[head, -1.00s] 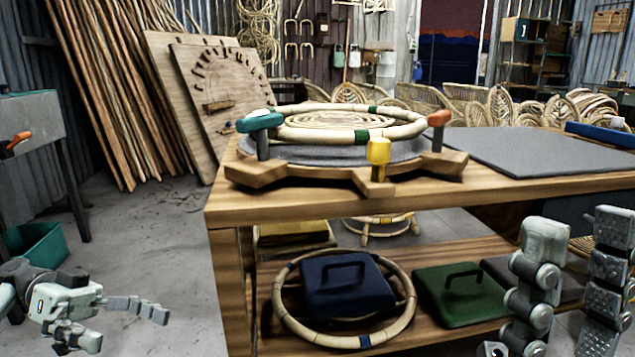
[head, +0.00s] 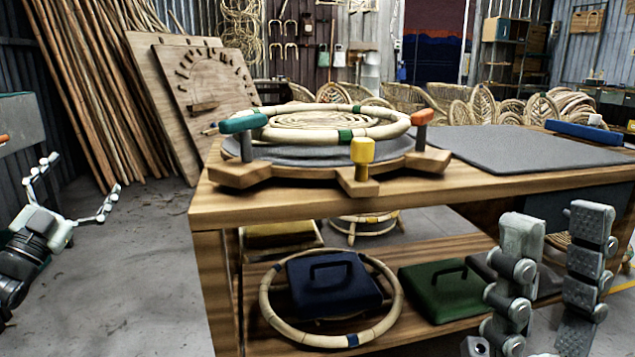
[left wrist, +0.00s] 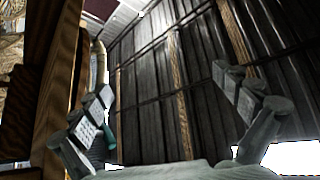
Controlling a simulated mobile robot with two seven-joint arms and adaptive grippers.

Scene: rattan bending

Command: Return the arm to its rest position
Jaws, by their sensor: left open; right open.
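My left gripper (head: 80,192) is at the left of the head view, beyond the left end of the bench and apart from it. Its two fingers are spread and nothing is between them. In the left wrist view, my left gripper (left wrist: 170,112) also shows open fingers, with corrugated wall behind them. My right gripper (head: 552,262) is at the lower right of the head view, in front of the bench, with its two fingers apart and empty.
The wooden bench (head: 440,195) carries a rattan ring (head: 378,133) among teal, yellow and orange clamps. Its lower shelf holds another ring (head: 268,312), a blue case (head: 330,285) and a green case (head: 445,290). Bare floor (head: 125,270) lies left of the bench.

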